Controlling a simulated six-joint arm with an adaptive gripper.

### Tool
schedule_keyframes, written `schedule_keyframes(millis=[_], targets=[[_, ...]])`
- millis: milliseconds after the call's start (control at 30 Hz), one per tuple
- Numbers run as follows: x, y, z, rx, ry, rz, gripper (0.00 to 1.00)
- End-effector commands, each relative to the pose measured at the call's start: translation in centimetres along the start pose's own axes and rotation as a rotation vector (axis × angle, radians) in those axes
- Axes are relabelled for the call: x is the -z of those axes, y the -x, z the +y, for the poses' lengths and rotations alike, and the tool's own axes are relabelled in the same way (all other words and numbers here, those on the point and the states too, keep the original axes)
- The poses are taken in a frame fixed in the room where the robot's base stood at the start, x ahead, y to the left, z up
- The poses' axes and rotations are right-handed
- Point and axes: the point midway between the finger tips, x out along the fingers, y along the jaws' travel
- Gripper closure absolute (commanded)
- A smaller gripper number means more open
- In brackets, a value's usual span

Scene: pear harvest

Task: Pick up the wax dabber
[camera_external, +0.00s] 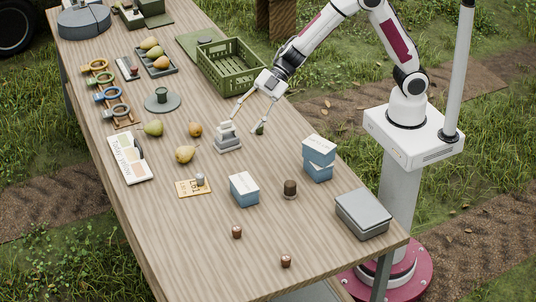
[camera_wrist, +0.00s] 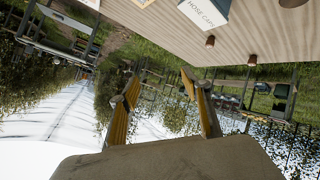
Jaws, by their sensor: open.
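A narrow dark rest (camera_external: 121,63) on the far left part of the table carries a small red-ended item (camera_external: 133,71). This may be the wax dabber, but it is too small to be sure. My gripper (camera_external: 243,124) is open and empty over the middle of the table, well right of that item. Its fingers are spread beside a stack of grey blocks (camera_external: 228,143). A small dark green object (camera_external: 260,129) shows by the right fingertip. In the wrist view my gripper (camera_wrist: 158,75) is open with nothing between its fingers, and no dabber shows.
A green crate (camera_external: 231,83) stands behind my gripper. Pears (camera_external: 186,153) lie nearby, others on a dark tray (camera_external: 172,69). Blue boxes (camera_external: 244,201), a dark jar (camera_external: 290,187) and a grey case (camera_external: 362,225) stand at the near end.

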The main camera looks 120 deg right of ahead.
Motion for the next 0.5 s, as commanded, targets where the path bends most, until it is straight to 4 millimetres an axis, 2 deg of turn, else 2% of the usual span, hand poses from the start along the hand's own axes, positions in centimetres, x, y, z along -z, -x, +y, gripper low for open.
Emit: schedule_keyframes(millis=[200,500], targets=[[-2.1,-2.8,-3.4,0.147,0.016,0.079,0.52],[-5.2,-4.7,-9.2,0.369,0.007,0.195,0.52]])
